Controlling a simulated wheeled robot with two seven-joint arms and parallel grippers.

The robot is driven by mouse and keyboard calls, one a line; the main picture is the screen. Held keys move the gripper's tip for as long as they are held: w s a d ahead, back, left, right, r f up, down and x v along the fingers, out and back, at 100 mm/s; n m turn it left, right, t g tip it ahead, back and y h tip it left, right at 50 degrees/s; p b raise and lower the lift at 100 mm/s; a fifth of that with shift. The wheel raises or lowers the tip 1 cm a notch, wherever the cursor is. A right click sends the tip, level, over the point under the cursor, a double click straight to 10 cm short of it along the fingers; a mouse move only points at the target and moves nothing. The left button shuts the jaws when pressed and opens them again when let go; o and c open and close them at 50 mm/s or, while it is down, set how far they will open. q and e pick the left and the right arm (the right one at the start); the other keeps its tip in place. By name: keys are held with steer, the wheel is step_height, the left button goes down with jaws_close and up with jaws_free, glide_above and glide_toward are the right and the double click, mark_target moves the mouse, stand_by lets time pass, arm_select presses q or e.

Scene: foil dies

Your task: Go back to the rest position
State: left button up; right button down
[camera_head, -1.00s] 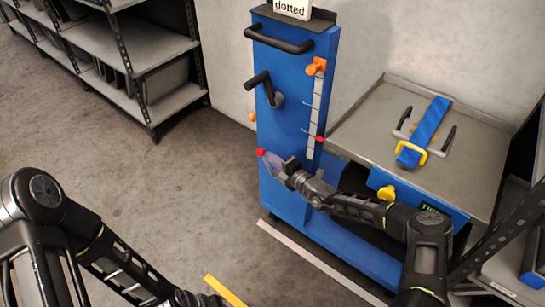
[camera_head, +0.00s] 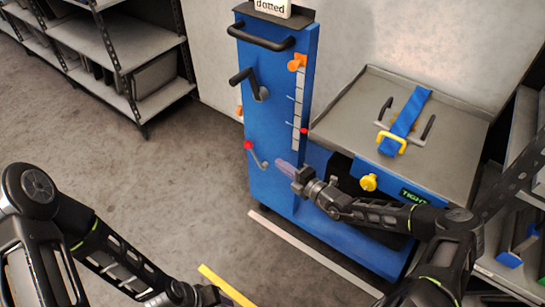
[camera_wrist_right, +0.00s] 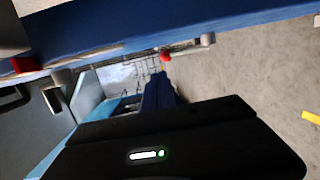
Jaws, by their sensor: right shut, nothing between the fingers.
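My right gripper (camera_head: 288,170) is shut and empty, in front of the blue machine's (camera_head: 270,195) lower face. It is right of a small lever with a red knob (camera_head: 248,145), with a gap between them. In the right wrist view the dark gripper body (camera_wrist_right: 180,145) fills the bottom, and a red knob (camera_wrist_right: 165,57) shows beyond it. My left arm (camera_head: 105,250) reaches in at the lower left. Its dark end (camera_head: 208,294) is at the bottom edge, and its fingers cannot be made out.
Shelves (camera_head: 140,50) stand at back left. Floor (camera_head: 150,170) between is clear.

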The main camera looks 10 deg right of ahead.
steer(key=shift+v, duration=0.95)
